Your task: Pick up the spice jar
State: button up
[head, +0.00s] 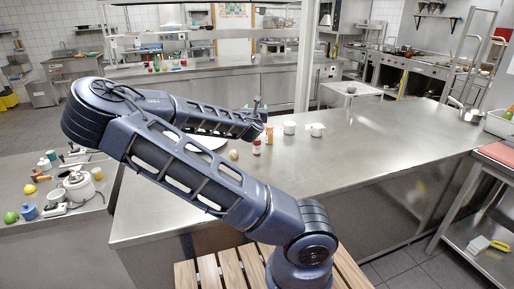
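A small jar with a red and white look (257,147), which looks like the spice jar, stands upright on the steel counter (330,165) in the head view. A taller orange-brown container (269,134) stands just behind it, to the right. My arm reaches across the picture from the lower right, folds at the upper left and points back to the right. My gripper (257,104) is at the arm's far end, small in the picture and apart from the jar, which appears below it. Its fingers are too small and dark to show whether they are open or shut.
A round tan item (233,155) sits left of the jar. A white plate (208,142) is partly hidden behind my arm. Two white cups (289,128) (317,130) stand to the right. The counter's right side is mostly clear, with a metal pot (470,114) at its far end.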

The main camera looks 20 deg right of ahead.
aim_at(257, 142)
notch_tip(257, 142, down, 21)
jog(key=shift+r, duration=0.1)
jog(key=shift+w+f, duration=0.15)
jog(key=shift+f, duration=0.05)
jog(key=shift+x, duration=3.65)
jog(key=c, duration=1.1)
